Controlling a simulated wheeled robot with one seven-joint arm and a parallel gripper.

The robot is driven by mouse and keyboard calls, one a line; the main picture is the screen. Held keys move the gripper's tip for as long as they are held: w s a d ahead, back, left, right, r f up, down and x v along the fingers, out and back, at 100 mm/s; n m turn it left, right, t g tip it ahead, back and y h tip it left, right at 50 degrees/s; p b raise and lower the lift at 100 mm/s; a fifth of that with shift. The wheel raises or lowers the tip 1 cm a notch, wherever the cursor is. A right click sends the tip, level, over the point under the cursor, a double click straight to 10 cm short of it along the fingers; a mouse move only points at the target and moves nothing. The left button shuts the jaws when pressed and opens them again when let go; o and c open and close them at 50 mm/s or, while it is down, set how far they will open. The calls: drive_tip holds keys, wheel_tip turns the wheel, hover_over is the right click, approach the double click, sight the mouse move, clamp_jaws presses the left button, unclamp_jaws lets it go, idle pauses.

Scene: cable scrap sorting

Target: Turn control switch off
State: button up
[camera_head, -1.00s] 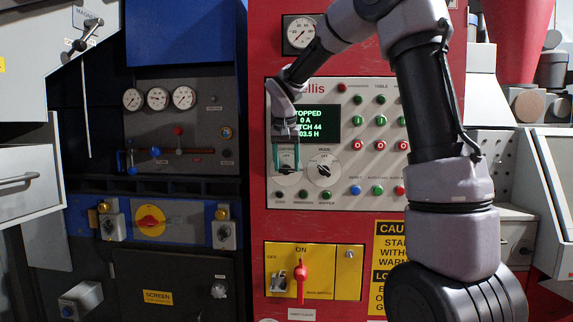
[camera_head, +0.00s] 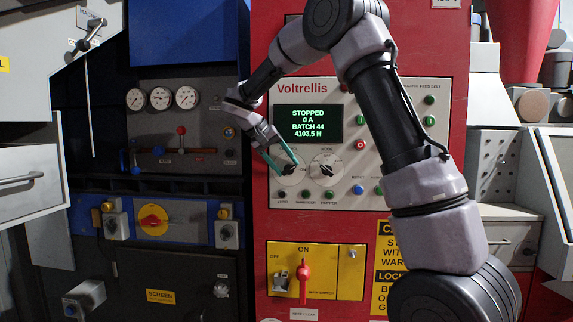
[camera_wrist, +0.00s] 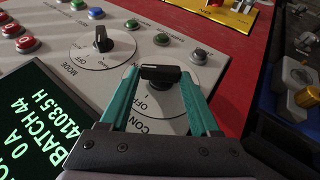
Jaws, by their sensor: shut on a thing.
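The control switch (camera_head: 290,169) is a black rotary knob on a round white dial, at the lower left of the grey panel under the display. In the wrist view the knob (camera_wrist: 160,73) lies crosswise between my two teal fingertips, with "OFF" and part of "CON" printed on its dial. My gripper (camera_head: 279,161) reaches it from the upper left and is shut on the knob. The fingers partly cover the dial, so the exact mark the knob points to cannot be read.
The similar mode switch (camera_head: 327,170) sits just to the right. The display (camera_head: 308,123) reads STOPPED, 0 A. Coloured buttons surround the dials. Below is a yellow plate (camera_head: 343,258) with a red main switch handle (camera_head: 304,280). My arm covers the panel's right part.

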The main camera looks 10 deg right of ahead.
drive_tip(key=h, duration=0.1)
drive_tip(key=n+h, duration=0.1)
drive_tip(key=h, duration=0.1)
drive_tip(key=a+f+g+h, duration=0.1)
drive_tip(key=h, duration=0.1)
drive_tip(key=shift+w+a, duration=0.1)
drive_tip(key=shift+w, duration=0.05)
drive_tip(key=n+h, duration=0.1)
drive_tip(key=h, duration=0.1)
drive_tip(key=f+n+h, duration=0.1)
drive_tip(key=h, duration=0.2)
drive_tip(key=shift+a, duration=0.15)
drive_tip(key=shift+h, duration=0.3)
drive_tip(key=o, duration=1.4)
drive_tip(key=shift+c, duration=0.2)
drive_tip(key=a, duration=1)
drive_tip(key=shift+s+a+f, duration=0.15)
drive_tip(key=shift+s+a, duration=0.2)
